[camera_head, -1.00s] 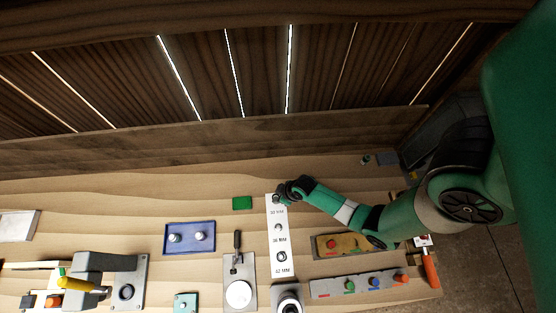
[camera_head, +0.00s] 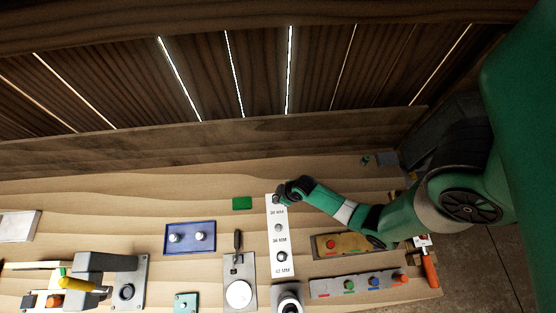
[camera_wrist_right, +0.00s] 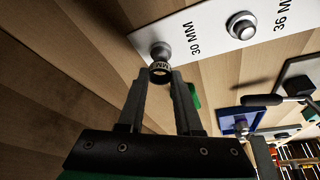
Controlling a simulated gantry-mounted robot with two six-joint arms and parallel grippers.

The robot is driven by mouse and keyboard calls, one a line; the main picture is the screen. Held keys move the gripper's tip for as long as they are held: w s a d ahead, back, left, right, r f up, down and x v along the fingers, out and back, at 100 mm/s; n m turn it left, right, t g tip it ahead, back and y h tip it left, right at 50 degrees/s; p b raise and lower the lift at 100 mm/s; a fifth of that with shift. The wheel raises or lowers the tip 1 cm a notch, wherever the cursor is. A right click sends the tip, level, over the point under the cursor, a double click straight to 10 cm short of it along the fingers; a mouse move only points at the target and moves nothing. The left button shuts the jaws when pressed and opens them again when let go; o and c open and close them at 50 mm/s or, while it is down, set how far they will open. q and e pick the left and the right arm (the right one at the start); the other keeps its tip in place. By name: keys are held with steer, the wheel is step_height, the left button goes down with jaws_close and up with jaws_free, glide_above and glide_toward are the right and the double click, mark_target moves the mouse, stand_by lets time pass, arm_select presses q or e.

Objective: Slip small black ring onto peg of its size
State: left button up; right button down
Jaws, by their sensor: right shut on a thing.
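A white plate (camera_head: 269,222) carries a row of pegs marked 30 MM, 36 MM and 42 MM. My right gripper (camera_wrist_right: 160,80) is shut on a small dark ring (camera_wrist_right: 160,70), held between its fingertips. In the right wrist view the ring overlaps the near side of the 30 MM peg (camera_wrist_right: 158,48); whether it is around the peg or only in front of it I cannot tell. The 36 MM peg (camera_wrist_right: 241,26) stands bare. In the head view my right gripper (camera_head: 281,196) covers the plate's far end.
A blue tray (camera_head: 190,250) with two knobs and a green block (camera_head: 242,203) lie left of the plate. A panel with coloured buttons (camera_head: 358,284) and a wooden button board (camera_head: 345,245) lie to the right. Bare bench shows beyond the plate.

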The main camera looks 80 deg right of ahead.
steer(key=shift+f+b, duration=1.1)
steer(key=shift+f, duration=0.2)
steer(key=c, duration=0.5)
jaws_free()
steer(key=p+v, duration=0.5)
steer(key=v, duration=0.2)
steer(key=shift+r, duration=0.35)
steer(key=shift+s+f, duration=0.1)
steer(key=shift+s, duration=0.05)
